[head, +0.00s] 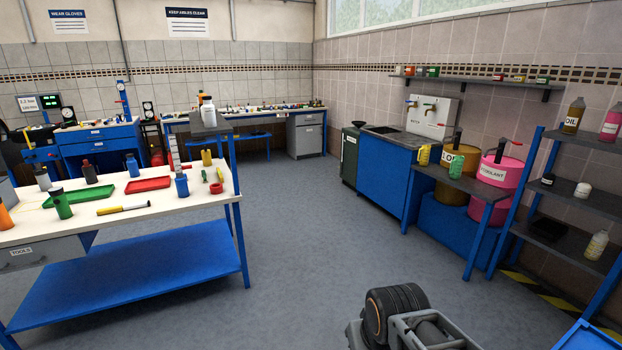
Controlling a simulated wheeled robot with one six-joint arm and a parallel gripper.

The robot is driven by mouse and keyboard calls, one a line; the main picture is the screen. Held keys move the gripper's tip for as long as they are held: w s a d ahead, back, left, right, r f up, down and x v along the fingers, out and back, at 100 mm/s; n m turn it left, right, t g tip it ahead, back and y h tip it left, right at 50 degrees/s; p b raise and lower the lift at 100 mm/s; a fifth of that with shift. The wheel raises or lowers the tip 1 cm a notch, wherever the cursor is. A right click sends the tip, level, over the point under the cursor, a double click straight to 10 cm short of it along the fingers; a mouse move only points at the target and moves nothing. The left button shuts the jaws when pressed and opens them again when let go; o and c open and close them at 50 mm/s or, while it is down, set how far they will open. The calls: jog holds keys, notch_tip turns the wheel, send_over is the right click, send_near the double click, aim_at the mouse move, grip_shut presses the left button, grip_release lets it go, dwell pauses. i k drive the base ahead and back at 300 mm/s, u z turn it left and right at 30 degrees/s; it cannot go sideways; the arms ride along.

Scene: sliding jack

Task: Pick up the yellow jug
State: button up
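A yellow jug (424,155) with a dark mark on its side stands upright at the left end of a narrow grey bench (466,182) on the right side of the room. A green jug (456,168) stands to its right on the same bench. The yellow jug is small in the picture, and its handle is hard to make out. A grey and black part of my arm shows at the bottom, well short of the bench. My gripper's fingers are not in view.
A yellow drum (466,191) and a pink coolant drum (500,168) stand behind the bench. A blue shelf rack (548,190) is at the right. A white-topped workbench (95,222) fills the left. The grey floor (320,240) between is clear.

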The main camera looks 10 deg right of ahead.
aim_at(426, 149)
jog(key=z, duration=0.35)
jog(key=i, duration=2.5)
jog(key=z, duration=0.55)
jog(key=i, duration=3.1)
jog(key=z, duration=0.1)
